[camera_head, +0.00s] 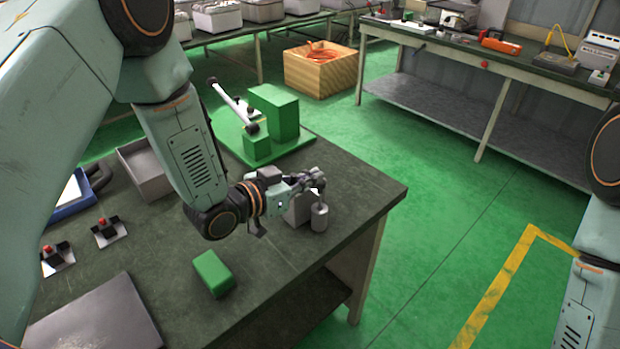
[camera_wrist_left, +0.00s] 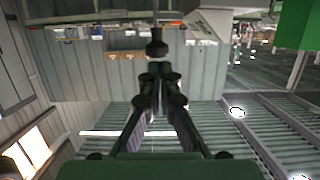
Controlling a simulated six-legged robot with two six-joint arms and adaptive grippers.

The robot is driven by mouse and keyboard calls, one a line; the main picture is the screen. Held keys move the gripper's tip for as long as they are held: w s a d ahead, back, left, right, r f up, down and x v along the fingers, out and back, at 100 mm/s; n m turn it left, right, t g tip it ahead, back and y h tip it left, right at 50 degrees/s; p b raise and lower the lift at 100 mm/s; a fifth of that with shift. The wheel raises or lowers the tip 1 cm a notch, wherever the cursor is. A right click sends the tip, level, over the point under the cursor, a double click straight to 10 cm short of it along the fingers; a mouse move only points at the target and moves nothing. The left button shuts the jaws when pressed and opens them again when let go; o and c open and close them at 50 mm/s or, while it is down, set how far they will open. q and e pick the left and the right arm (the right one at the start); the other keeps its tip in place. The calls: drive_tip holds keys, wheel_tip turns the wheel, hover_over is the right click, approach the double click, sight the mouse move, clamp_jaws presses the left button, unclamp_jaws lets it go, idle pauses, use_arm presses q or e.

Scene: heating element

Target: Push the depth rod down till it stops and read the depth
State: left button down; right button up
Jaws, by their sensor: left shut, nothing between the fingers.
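My left gripper (camera_head: 316,183) is shut and empty above the front right part of the dark table. A grey block (camera_head: 297,209) stands just under and behind its fingers, partly hidden by them. A small grey cylinder (camera_head: 319,217) stands beside the block, just below the fingertips. In the left wrist view the closed fingers (camera_wrist_left: 160,78) point at a dark round knob (camera_wrist_left: 157,47) on a thin stem, just beyond the tips; whether they touch it I cannot tell. I cannot make out for certain which part is the depth rod, and no depth reading is legible.
A green fixture (camera_head: 273,112) with a white bar (camera_head: 234,103) stands at the table's back. A green block (camera_head: 213,273), a dark plate (camera_head: 95,322), a grey tray (camera_head: 145,170) and red-button switches (camera_head: 108,231) lie on the table (camera_head: 355,190).

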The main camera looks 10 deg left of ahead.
sight(318, 191)
use_arm(q)
drive_tip(key=f+b, duration=0.1)
drive_tip(key=f, duration=0.1)
drive_tip(key=f+b, duration=0.1)
drive_tip(key=f, duration=0.1)
drive_tip(key=shift+s+d+b, duration=0.1)
drive_tip(key=shift+d+b, duration=0.1)
drive_tip(key=shift+b, duration=0.1)
idle(0.3)
drive_tip(key=shift+r, duration=0.1)
